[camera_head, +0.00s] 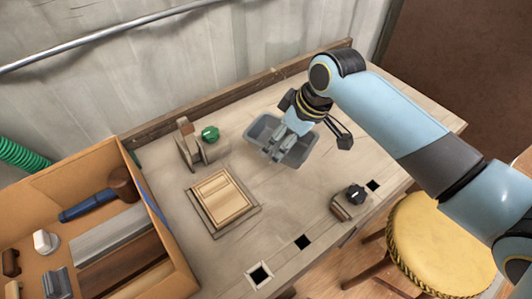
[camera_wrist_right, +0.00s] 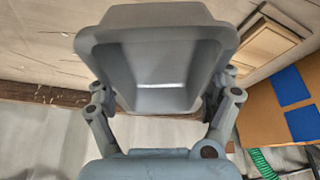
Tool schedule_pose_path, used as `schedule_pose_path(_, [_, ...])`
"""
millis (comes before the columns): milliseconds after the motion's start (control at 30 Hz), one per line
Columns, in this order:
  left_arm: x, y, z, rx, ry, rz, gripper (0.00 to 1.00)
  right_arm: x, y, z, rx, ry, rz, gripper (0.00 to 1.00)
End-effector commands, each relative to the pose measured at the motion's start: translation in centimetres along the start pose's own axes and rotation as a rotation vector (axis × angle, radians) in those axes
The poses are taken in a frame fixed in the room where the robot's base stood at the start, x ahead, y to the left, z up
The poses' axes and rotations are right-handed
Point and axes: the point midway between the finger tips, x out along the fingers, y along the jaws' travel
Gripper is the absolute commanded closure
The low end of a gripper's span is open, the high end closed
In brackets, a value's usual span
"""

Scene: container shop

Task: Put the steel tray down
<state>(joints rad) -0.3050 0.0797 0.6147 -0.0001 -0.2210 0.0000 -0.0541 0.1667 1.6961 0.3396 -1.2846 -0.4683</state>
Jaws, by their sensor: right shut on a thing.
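The steel tray (camera_head: 262,128) is a grey, deep, open tub with a flared rim, over the back middle of the workbench. My right gripper (camera_head: 297,125) is shut on it, with the arm reaching in from the right. In the right wrist view the tray (camera_wrist_right: 155,62) fills the upper middle, and its inside looks empty. The gripper's two fingers (camera_wrist_right: 160,98) sit at either side of the tray. I cannot tell whether the tray's underside touches the bench. My left gripper is not in view.
The workbench (camera_head: 210,258) has bare room right of the tray. A wooden panel on a board (camera_head: 222,198) lies front left of it. A green-knobbed clamp (camera_head: 205,145) stands left. A cardboard box of tools (camera_head: 150,262), a black-knobbed clamp (camera_head: 350,200) and a yellow stool (camera_head: 440,240) are around.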

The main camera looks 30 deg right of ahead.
Motion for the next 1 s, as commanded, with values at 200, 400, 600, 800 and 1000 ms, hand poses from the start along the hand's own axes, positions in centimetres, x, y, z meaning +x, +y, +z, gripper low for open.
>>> schedule_pose_path(200, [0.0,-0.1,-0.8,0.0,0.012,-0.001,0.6,2.4,-1.3,-1.6,-0.001,0.001,0.001,0.6])
schedule_pose_path(400, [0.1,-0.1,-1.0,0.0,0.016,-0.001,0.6,4.7,-1.4,-0.7,-0.001,-0.002,0.0,0.6])
schedule_pose_path(600, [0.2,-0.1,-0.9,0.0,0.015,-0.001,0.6,6.2,-1.3,-0.2,-0.001,0.002,0.002,0.6])
schedule_pose_path(800, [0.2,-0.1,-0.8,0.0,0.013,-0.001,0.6,6.2,-1.3,-0.1,-0.001,0.002,0.002,0.6])
schedule_pose_path(1000, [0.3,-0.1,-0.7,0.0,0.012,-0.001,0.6,6.4,-1.3,0.0,-0.001,0.0,0.001,0.08])
